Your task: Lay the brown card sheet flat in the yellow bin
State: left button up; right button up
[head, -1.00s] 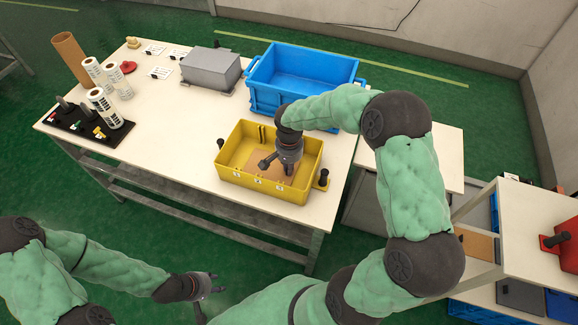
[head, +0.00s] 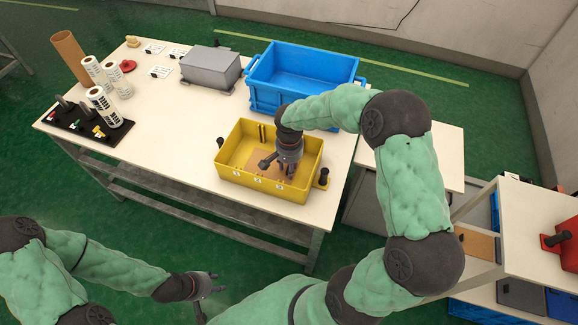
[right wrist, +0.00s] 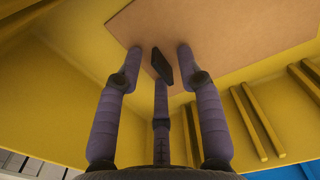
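The yellow bin (head: 230,175) stands on the table's near right part. The brown card sheet (head: 258,163) is inside it, low down, and looks flat on the floor; it fills much of the right wrist view (right wrist: 230,35). A small dark tab (right wrist: 161,66) stands up from the card. My right gripper (head: 286,172) reaches down into the bin over the card. In the right wrist view its fingers (right wrist: 160,65) are spread around the tab, with gaps at the sides. My left gripper (head: 213,285) is open and empty, in front of the table.
A blue crate (head: 257,98) stands behind the yellow bin and a grey box (head: 210,67) is further left. Label rolls (head: 105,108), a dark tray (head: 72,122) and a brown tube (head: 70,57) are at the far left. The table between is mostly clear.

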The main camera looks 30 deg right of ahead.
notch_tip(320, 180, up, 12)
dwell(0.6)
